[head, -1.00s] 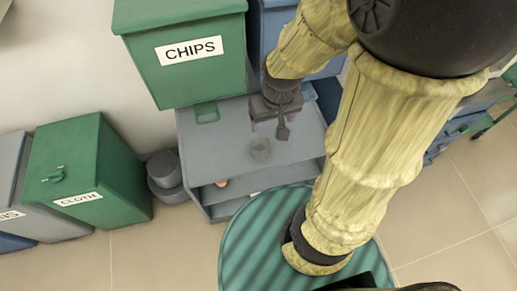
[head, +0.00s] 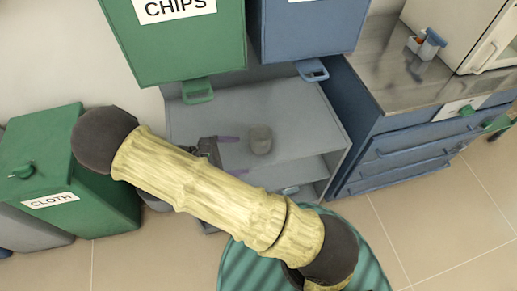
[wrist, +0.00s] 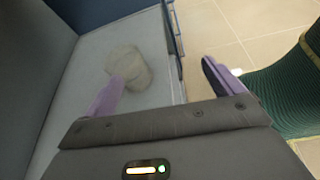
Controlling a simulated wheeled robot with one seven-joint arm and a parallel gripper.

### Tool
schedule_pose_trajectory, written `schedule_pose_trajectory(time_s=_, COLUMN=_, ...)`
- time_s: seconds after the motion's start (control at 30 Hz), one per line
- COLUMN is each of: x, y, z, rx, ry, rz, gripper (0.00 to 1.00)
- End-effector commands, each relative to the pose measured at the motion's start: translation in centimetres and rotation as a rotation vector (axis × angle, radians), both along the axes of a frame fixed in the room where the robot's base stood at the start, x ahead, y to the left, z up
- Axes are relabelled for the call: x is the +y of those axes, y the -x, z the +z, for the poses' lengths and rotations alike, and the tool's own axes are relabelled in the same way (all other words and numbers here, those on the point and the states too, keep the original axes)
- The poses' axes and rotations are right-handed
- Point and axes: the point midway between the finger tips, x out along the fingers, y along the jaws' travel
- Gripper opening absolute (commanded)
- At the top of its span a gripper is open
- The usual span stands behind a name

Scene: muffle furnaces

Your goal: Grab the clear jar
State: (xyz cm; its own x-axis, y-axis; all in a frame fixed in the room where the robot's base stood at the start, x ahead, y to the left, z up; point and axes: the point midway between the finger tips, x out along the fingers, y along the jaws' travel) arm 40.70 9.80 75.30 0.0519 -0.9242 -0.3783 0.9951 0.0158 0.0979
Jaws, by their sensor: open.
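The clear jar (head: 260,140) looks greyish and see-through and stands on the top of a grey shelf unit (head: 310,105). My gripper (head: 229,155) is open and empty, low at the left of the jar, with its purple fingers pointing right toward it. In the wrist view the jar (wrist: 130,65) is beyond the tip of the left finger, which overlaps its lower edge. The gap between the fingers (wrist: 163,76) lies mostly to the right of the jar. I cannot tell whether the finger touches it.
A green CHIPS bin (head: 175,50) and a blue bin (head: 305,35) hang above the shelf's back. A green CLOTH bin (head: 95,150) stands at left. A blue drawer cabinet (head: 400,150) borders the shelf at right. The shelf top right of the jar is clear.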

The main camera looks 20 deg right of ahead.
Motion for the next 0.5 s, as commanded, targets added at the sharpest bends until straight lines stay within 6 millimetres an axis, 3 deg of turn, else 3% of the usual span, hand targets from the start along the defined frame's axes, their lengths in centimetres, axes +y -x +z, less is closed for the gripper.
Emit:
schedule_pose_trajectory(time_s=0.03, x=1.0, y=-0.4, z=-2.5, rx=0.012, ry=0.087, rz=0.077, gripper=0.93)
schedule_pose_trajectory(time_s=0.2, x=4.3, y=-1.6, z=-5.0, rx=0.022, ry=0.316, rz=0.272, gripper=0.93)
schedule_pose_trajectory(time_s=0.33, x=5.9, y=-1.8, z=-5.5, rx=0.016, ry=0.397, rz=0.344, gripper=0.93)
schedule_pose_trajectory(time_s=0.5, x=6.3, y=-1.8, z=-5.3, rx=0.014, ry=0.409, rz=0.357, gripper=0.93)
